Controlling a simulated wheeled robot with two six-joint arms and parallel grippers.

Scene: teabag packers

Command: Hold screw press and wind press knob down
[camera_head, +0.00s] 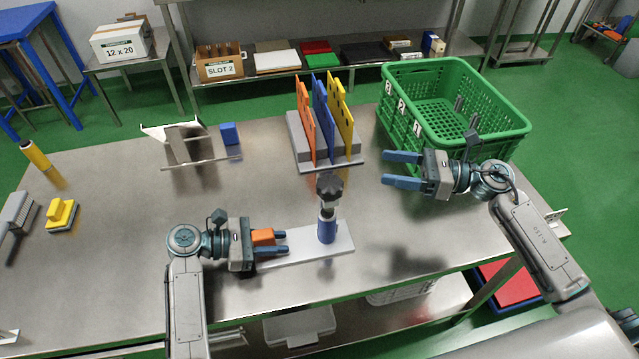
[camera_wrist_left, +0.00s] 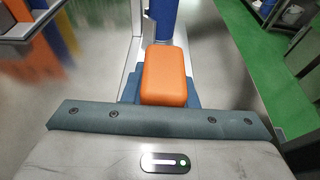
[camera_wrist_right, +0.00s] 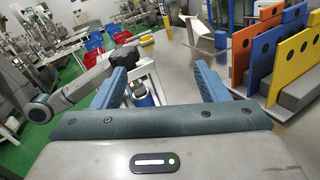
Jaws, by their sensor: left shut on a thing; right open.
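The screw press stands near the front middle of the steel table, with a white base plate (camera_head: 342,243), an upright blue column (camera_head: 326,231) and a dark lobed knob (camera_head: 329,187) on top. My left gripper (camera_head: 284,242) is shut on the orange block (camera_head: 264,236) at the press's left end; the block (camera_wrist_left: 165,77) fills the jaws in the left wrist view, with the blue column (camera_wrist_left: 163,20) just beyond. My right gripper (camera_head: 386,168) is open and empty, right of the knob and apart from it. The knob (camera_wrist_right: 127,64) and column show beyond its fingers in the right wrist view.
A rack with orange, blue and yellow boards (camera_head: 325,120) stands behind the press. A green crate (camera_head: 480,92) is at the back right, close to my right gripper. A metal stand (camera_head: 187,146), a blue block (camera_head: 230,134) and brushes (camera_head: 62,215) lie to the left.

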